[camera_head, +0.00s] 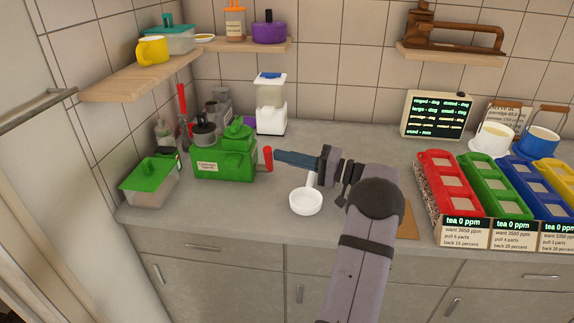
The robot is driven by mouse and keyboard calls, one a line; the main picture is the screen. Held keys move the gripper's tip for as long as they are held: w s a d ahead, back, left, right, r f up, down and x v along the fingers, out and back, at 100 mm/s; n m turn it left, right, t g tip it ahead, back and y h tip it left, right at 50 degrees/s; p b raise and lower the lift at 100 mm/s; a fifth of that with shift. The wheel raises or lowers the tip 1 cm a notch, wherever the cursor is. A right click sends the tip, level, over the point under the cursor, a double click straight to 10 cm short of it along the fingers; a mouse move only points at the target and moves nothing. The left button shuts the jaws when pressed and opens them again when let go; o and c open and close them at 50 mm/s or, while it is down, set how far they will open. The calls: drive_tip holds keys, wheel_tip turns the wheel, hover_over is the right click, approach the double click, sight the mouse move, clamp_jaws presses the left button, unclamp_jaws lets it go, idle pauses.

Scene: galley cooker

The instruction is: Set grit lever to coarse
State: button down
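A green machine (224,160) with a small white label stands on the counter at the left. A red-handled lever (267,159) is at its right side; whether it is the grit lever, and its setting, I cannot tell. My gripper (279,156) reaches left, its dark blue fingers level with the red handle. The tips are at or very near the handle; contact is unclear. The fingers are seen side-on as one shape, so their opening is hidden. No coarse marking is legible.
A white bowl (306,202) sits just below my gripper. A white dispenser (271,106) stands behind it. A green-lidded box (149,182) is left of the machine. Coloured trays (447,185) fill the right counter. Shelves (133,80) overhang the back left.

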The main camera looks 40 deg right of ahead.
drive_tip(key=shift+a+f+n+b, duration=0.15)
drive_tip(key=shift+a+n+b, duration=0.15)
drive_tip(key=shift+a, duration=0.1)
